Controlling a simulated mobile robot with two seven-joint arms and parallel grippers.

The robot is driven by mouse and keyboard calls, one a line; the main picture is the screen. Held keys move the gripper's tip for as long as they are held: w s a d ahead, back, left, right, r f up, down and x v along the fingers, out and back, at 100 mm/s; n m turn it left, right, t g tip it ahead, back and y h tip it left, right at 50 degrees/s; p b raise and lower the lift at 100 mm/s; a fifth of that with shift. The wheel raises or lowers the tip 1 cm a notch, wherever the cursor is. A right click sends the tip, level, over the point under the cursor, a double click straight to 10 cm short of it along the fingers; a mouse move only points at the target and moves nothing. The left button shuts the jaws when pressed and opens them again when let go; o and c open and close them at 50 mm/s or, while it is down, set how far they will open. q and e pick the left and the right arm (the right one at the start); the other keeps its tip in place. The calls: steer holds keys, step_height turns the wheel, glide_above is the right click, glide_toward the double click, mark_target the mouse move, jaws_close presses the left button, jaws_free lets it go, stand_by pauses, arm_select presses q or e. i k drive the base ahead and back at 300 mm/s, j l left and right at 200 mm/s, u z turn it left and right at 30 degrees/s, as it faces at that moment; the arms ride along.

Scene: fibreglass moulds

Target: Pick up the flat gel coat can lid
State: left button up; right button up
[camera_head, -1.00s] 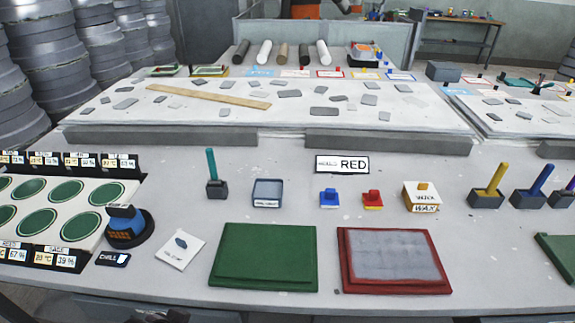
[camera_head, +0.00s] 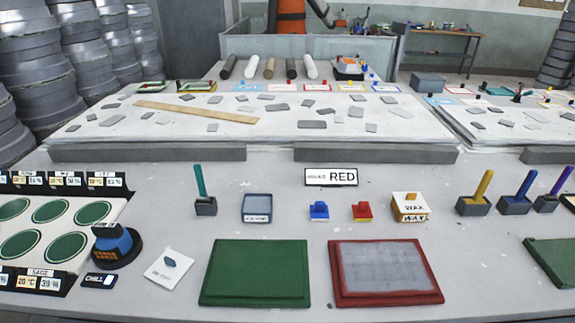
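No thing in view can be surely told as the flat gel coat can lid. Several flat green discs (camera_head: 57,248) with pale rims lie in rows on a white board at the left, between strips of temperature and percent labels. I cannot tell whether they are lids or cans. A white card (camera_head: 168,266) with a small dark blue-grey piece on it lies right of the discs; its print is too small to read. Neither of my grippers shows.
A blue device on a round black base (camera_head: 114,246) stands beside a CHILL sign (camera_head: 99,281). A green slab (camera_head: 256,272) and a red-framed mould (camera_head: 385,271) lie at the front. A RED sign (camera_head: 331,177), WAX box (camera_head: 410,208) and handled tools (camera_head: 476,193) stand behind. Grey bench shows between them.

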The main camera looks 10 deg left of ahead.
mark_target(169, 268)
steer(key=j+u, duration=0.45)
steer(key=k+j+u, duration=0.1)
steer(key=j+u, duration=0.2)
steer(key=u, duration=0.2)
